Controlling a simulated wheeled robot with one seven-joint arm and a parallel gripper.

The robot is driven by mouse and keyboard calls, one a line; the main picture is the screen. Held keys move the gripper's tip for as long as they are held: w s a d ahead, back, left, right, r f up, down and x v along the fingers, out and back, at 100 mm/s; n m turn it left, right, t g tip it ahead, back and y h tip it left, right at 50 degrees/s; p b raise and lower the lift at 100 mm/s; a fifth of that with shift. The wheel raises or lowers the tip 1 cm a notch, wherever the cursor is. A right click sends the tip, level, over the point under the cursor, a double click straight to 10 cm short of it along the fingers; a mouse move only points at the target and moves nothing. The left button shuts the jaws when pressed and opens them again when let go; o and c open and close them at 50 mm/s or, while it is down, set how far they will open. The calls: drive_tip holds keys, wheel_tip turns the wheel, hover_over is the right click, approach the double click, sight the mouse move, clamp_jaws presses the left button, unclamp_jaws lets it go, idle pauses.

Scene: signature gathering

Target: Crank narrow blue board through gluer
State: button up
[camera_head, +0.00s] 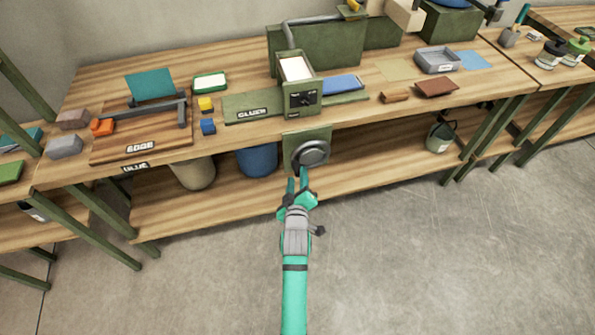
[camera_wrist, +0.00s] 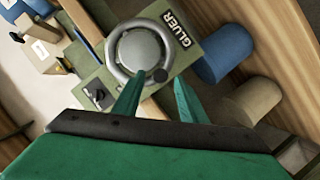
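The gluer (camera_head: 301,98) is a green machine with a white-topped box on a long green bed at the bench's front edge. A blue board (camera_head: 338,85) lies flat on the bed just right of the box. Below, a grey crank wheel (camera_head: 312,153) sits on a green panel facing me; it also shows in the wrist view (camera_wrist: 140,50), with a dark knob (camera_wrist: 160,76) on its rim. My gripper (camera_head: 299,178) is in front of the wheel. Its fingers (camera_wrist: 157,82) are apart with the knob between their tips in that view; I cannot tell whether they touch it.
A grey tray (camera_head: 437,61) is to the right. Beige (camera_head: 195,174) and blue (camera_head: 257,162) bins stand under the benchtop. The floor in front is clear.

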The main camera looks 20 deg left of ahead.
sight(297, 175)
drive_tip(key=shift+x, duration=2.2)
clamp_jaws()
